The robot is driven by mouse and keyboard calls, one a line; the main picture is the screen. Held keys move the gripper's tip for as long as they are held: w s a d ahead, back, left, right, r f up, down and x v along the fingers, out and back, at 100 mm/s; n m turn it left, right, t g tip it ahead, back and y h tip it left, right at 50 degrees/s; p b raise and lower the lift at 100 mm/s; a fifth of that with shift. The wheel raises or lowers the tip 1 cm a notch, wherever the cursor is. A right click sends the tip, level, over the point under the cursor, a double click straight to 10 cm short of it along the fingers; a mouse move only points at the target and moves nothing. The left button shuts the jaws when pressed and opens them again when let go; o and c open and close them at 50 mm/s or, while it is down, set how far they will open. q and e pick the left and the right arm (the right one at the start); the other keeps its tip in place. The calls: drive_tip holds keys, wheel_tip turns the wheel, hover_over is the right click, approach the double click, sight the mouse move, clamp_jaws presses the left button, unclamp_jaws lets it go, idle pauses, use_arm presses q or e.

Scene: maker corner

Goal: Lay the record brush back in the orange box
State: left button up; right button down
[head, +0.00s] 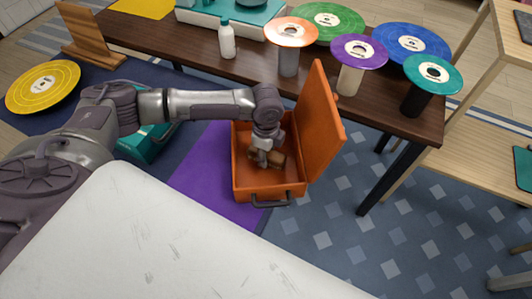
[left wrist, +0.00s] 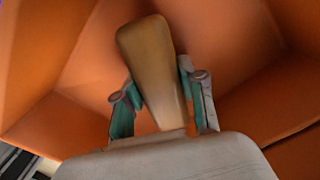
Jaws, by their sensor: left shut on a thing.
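The record brush (head: 275,159) is brown and block-shaped. My left gripper (head: 266,157) is shut on it and holds it inside the orange box (head: 250,189), whose lid stands open on the right. In the left wrist view the brush (left wrist: 152,62) sits between the two teal-padded fingers of my left gripper (left wrist: 160,100), with the box's orange walls (left wrist: 60,60) around it. I cannot tell whether the brush touches the box floor. My right gripper is in neither view.
A dark wooden table (head: 395,107) behind the box carries colored records on stands, a white bottle (head: 227,40) and a teal device. A teal case (head: 148,143) stands left of the box. A purple mat (head: 205,168) lies beside it. Patterned floor (head: 340,235) is free at right.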

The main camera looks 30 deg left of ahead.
use_arm(q)
drive_tip(key=shift+f, duration=0.1)
drive_tip(key=o, duration=1.1)
wheel_tip(320, 180, up, 12)
drive_tip(key=shift+p, duration=0.3)
